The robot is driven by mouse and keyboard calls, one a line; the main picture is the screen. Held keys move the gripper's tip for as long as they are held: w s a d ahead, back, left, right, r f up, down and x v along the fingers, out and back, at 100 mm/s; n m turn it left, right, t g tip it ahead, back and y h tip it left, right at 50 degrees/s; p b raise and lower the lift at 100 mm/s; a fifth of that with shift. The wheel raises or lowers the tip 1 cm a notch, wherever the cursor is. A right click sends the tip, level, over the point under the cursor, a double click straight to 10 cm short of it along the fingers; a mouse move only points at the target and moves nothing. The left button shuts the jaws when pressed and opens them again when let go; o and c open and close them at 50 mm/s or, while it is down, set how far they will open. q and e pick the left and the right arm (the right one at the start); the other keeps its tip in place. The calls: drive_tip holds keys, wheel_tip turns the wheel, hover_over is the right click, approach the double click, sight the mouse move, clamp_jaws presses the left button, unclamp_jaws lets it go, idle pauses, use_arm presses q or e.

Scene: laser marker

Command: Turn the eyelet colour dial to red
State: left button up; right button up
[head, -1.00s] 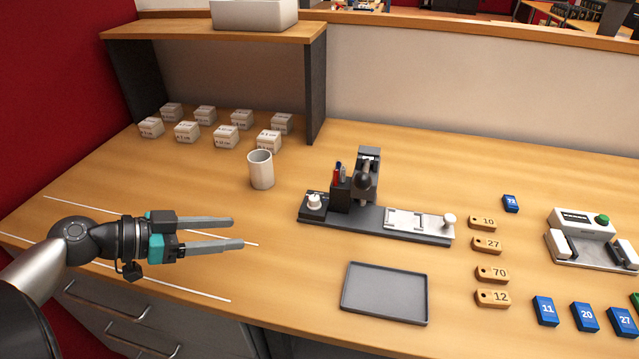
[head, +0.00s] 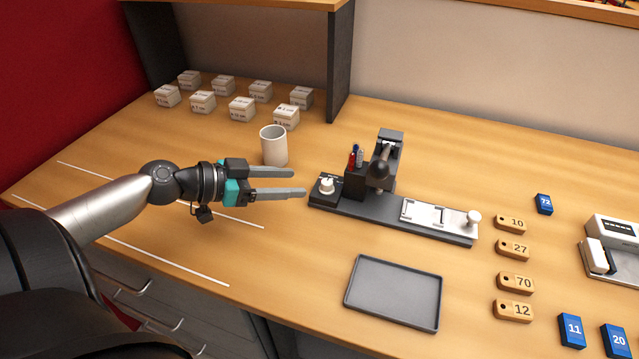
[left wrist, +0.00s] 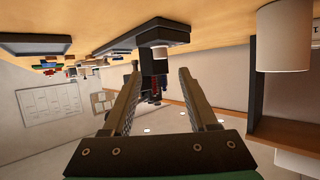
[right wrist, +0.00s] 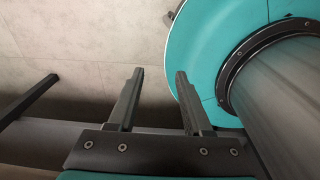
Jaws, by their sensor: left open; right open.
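The eyelet colour dial (head: 327,185) is a small white knob on a black block at the left end of the dark laser marker base (head: 395,221). It also shows in the left wrist view (left wrist: 159,53), ahead between the fingers. My left gripper (head: 299,182) is open and empty, pointing right, with its fingertips just left of the dial and apart from it. The left wrist view (left wrist: 160,75) shows both its fingers spread. My right gripper (right wrist: 155,75) is open and empty, away from the table. The dial's colour marks are too small to read.
A white mug (head: 274,147) stands behind my left gripper. A black holder with pens (head: 356,180) and the marker head (head: 383,165) rise right of the dial. A grey tray (head: 394,291) lies in front. Wooden tags (head: 513,282) lie to the right. Small white boxes (head: 242,109) stand behind.

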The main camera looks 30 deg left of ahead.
sight(325, 183)
use_arm(q)
drive_tip(key=shift+b+x, duration=0.5)
drive_tip(key=shift+x, duration=3.3)
clamp_jaws()
